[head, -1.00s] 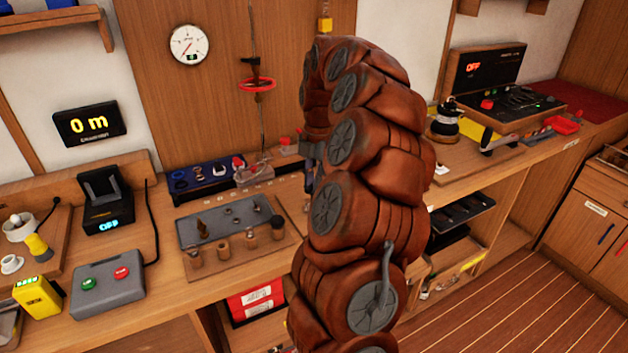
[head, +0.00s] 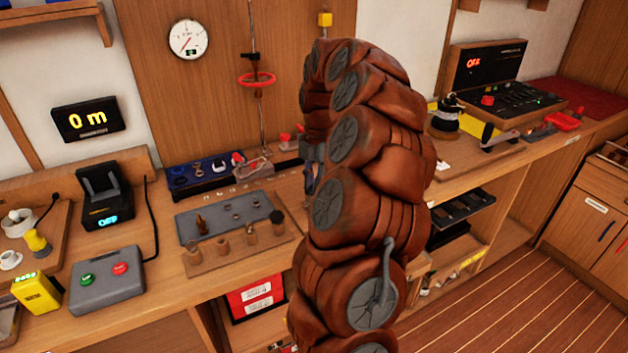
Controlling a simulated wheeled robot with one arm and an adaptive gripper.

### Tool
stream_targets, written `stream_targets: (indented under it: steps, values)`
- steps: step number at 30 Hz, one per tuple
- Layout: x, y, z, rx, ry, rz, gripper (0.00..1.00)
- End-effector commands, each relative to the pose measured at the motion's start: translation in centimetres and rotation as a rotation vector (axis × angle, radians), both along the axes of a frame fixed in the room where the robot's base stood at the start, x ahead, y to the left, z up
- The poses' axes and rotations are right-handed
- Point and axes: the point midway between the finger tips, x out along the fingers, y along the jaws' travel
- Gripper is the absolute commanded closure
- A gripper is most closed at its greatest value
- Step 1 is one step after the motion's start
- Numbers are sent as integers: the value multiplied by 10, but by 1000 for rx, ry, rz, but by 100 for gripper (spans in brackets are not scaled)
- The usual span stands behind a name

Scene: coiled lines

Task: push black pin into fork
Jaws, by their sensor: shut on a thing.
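My gripper (head: 311,168) shows only as a small grey-blue part at the left edge of my brown arm, above the bench. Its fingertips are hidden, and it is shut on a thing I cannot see. A small metal fitting (head: 250,172), possibly the fork, lies on the bench left of my gripper, below the hanging line.
A grey plate (head: 215,222) with small parts lies on the bench. A blue tray (head: 200,175) is behind it. A grey box with green and red buttons (head: 107,278) stands left. My arm blocks the middle; a winch (head: 447,118) stands right.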

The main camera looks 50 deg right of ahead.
Motion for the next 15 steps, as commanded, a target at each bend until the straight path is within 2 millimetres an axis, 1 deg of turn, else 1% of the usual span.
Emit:
stream_targets:
  steps: [15]
  values:
    - [0, 0, -13, 1, 1, 0, 100]
